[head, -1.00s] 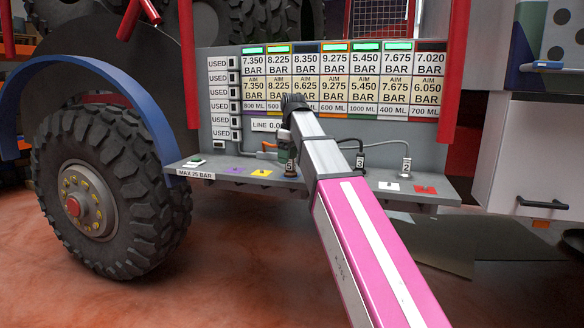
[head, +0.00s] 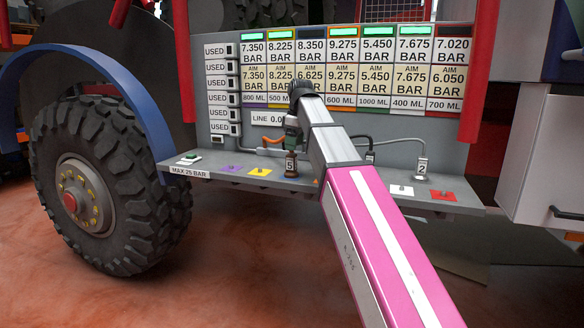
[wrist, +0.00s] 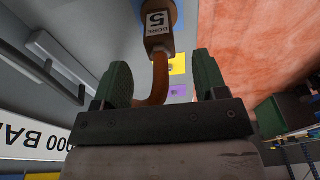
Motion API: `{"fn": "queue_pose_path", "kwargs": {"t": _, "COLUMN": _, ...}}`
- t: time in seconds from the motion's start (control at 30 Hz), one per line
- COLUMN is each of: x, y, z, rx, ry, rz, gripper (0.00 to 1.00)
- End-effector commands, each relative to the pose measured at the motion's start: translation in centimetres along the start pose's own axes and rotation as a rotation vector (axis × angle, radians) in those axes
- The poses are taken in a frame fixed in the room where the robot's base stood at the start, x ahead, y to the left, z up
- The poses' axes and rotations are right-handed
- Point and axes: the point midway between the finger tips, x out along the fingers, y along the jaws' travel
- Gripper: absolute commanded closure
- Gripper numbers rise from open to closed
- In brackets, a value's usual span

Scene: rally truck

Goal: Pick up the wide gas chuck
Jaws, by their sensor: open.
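The chuck marked "BORE 5" (head: 290,165) is a brown block with a white label, standing upright on the shelf below the gauge panel. In the wrist view the same chuck (wrist: 160,40) lies ahead of my fingers, roughly centred between them, with an orange hose curving from it. My gripper (wrist: 163,82) has green fingers spread apart with no chuck between them. In the head view my gripper (head: 292,130) is just above this chuck. A chuck marked 2 (head: 422,168) stands further right. Another chuck (head: 371,156) is mostly hidden behind my arm.
The shelf (head: 225,179) carries a purple pad (head: 232,168), a yellow pad (head: 259,172), a white pad (head: 401,190) and a red pad (head: 443,196). The gauge panel (head: 215,60) rises behind it. A large tyre (head: 130,185) stands left. Grey hoses run along the right.

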Motion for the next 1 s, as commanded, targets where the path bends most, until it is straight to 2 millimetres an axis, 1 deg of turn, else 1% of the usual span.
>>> {"fn": "queue_pose_path", "kwargs": {"t": 0.03, "x": 0.8, "y": -0.1, "z": 0.1, "rx": 0.000, "ry": -0.001, "rz": -0.002, "gripper": 0.34}}
{"fn": "queue_pose_path", "kwargs": {"t": 0.1, "x": 1.5, "y": -0.1, "z": 0.0, "rx": 0.000, "ry": -0.001, "rz": -0.001, "gripper": 0.34}}
{"fn": "queue_pose_path", "kwargs": {"t": 0.27, "x": 2.3, "y": 0.0, "z": -0.1, "rx": 0.000, "ry": 0.000, "rz": 0.000, "gripper": 0.34}}
{"fn": "queue_pose_path", "kwargs": {"t": 0.37, "x": 3.3, "y": 0.0, "z": -0.2, "rx": 0.000, "ry": -0.001, "rz": -0.001, "gripper": 0.34}}
{"fn": "queue_pose_path", "kwargs": {"t": 0.6, "x": 6.5, "y": 0.0, "z": -0.4, "rx": 0.000, "ry": -0.001, "rz": -0.001, "gripper": 0.34}}
{"fn": "queue_pose_path", "kwargs": {"t": 0.7, "x": 7.0, "y": 0.0, "z": -0.5, "rx": 0.000, "ry": 0.000, "rz": 0.001, "gripper": 0.34}}
{"fn": "queue_pose_path", "kwargs": {"t": 0.9, "x": 7.0, "y": 0.1, "z": -0.5, "rx": 0.001, "ry": 0.000, "rz": 0.001, "gripper": 0.34}}
{"fn": "queue_pose_path", "kwargs": {"t": 0.97, "x": 7.0, "y": 0.1, "z": -0.5, "rx": 0.001, "ry": 0.000, "rz": 0.001, "gripper": 0.54}}
{"fn": "queue_pose_path", "kwargs": {"t": 1.0, "x": 7.0, "y": 0.1, "z": -0.5, "rx": 0.001, "ry": 0.000, "rz": 0.001, "gripper": 0.67}}
